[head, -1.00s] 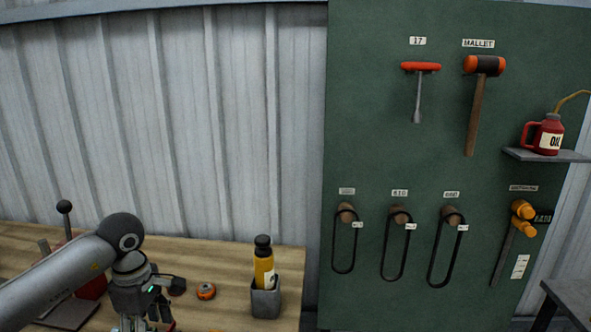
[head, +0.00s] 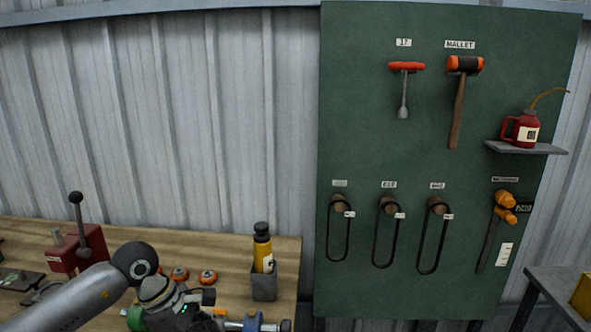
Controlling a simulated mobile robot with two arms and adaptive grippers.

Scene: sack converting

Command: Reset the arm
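My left arm comes in from the lower left over the wooden workbench (head: 215,232). Its wrist hangs above the bench's front part, and its gripper fingers are cut off or hidden at the bottom edge, so I cannot see whether they hold anything. Beside the wrist are a green part (head: 134,318) and a metal and blue part (head: 252,322); I cannot tell what they belong to. My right arm and gripper are not in view.
A red lever press (head: 92,240) stands on the bench at left. Several orange-ringed discs (head: 208,278) and a yellow bottle in a grey holder (head: 264,285) stand near the wrist. A green tool board (head: 410,160) holds a mallet (head: 458,105), belts and an oil can (head: 523,130). Another table (head: 555,285) is at right.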

